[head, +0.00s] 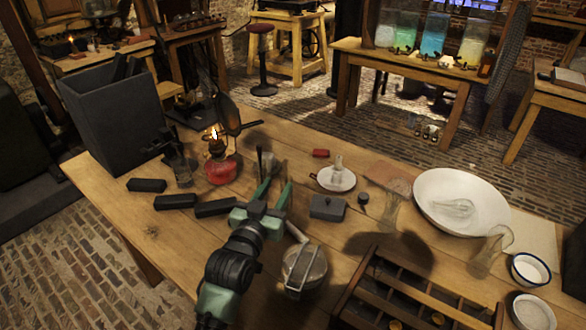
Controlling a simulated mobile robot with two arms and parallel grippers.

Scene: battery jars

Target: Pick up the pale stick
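A short pale stick (297,233) shows just right of my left gripper's palm, beside the round metal tin (304,268). I cannot tell whether it lies free or touches the tin. My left gripper (277,186) reaches in from the bottom over the wooden table, its two green fingers apart and nothing between them. The fingers point away from the pale stick, toward the back of the table. My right gripper is not in view.
A lit red oil lamp (221,168) and dark blocks (175,202) stand left of the gripper. A saucer (335,179), a grey box (327,208), glass jars (396,202), a white basin (440,212) and a divided wooden crate (362,283) lie to the right.

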